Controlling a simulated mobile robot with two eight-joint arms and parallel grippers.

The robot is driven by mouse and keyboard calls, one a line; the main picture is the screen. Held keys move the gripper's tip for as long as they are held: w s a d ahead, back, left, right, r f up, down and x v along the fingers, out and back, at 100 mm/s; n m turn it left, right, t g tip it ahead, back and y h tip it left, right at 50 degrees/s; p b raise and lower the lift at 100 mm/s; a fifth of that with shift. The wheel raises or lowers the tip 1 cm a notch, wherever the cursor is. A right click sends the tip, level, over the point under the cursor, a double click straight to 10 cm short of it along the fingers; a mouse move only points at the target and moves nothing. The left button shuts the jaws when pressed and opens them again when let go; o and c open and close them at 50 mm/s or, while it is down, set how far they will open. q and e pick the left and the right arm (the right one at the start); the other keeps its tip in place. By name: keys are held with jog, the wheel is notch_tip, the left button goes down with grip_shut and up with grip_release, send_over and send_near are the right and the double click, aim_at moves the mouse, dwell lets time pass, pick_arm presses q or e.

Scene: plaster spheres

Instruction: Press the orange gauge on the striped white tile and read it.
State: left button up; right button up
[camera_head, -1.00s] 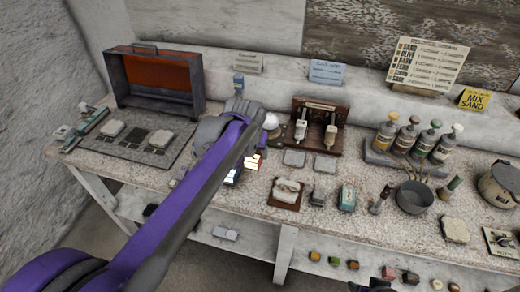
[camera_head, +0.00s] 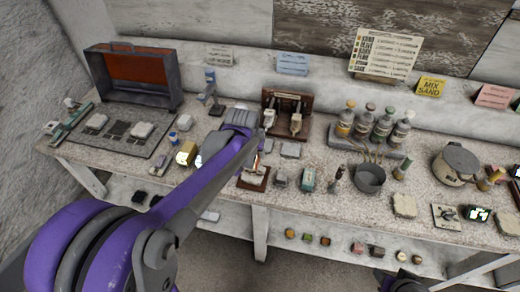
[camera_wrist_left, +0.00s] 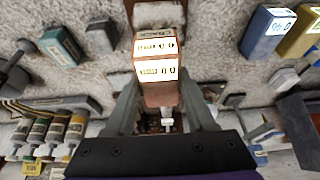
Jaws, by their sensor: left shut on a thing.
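The orange gauge (camera_wrist_left: 160,95) is gripped between the fingers of my left gripper (camera_wrist_left: 160,108) in the left wrist view. Its two pale lit windows face the camera and show what look like zeros; the small print is too blurred to read. A white tile (camera_wrist_left: 158,15) on a brown board lies beyond the gauge's far end; I cannot make out stripes or tell whether they touch. In the head view the brown board (camera_head: 252,184) lies beside my left gripper, whose fingers are mostly hidden by my arm. A dark piece at the bottom edge may be my right gripper (camera_head: 400,284).
A blue gauge (camera_wrist_left: 266,32) and a yellow gauge (camera_wrist_left: 300,38) stand nearby. A wooden rack (camera_head: 286,104) stands behind. The bench's front strip is partly clear.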

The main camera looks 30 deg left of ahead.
pick_arm(q)
jog(key=shift+s+a+f+b, duration=0.15)
jog(key=shift+f+b, duration=0.45)
jog(key=shift+f, duration=0.65)
jog(key=shift+f+b, duration=0.85)
jog(key=shift+f, duration=1)
pick_arm(e)
jog(key=f, duration=0.1)
jog(key=s+f, duration=0.1)
jog(key=f, duration=0.1)
jog(key=s+f, duration=0.1)
jog(key=shift+f, duration=0.25)
pick_arm(q)
jog(key=shift+f+b, duration=0.5)
jog(key=shift+f, duration=0.05)
pick_arm(e)
jog(key=shift+s+f, duration=0.2)
jog(key=shift+f, duration=0.3)
pick_arm(q)
jog(key=shift+r, duration=0.15)
pick_arm(e)
jog(key=shift+r, duration=0.1)
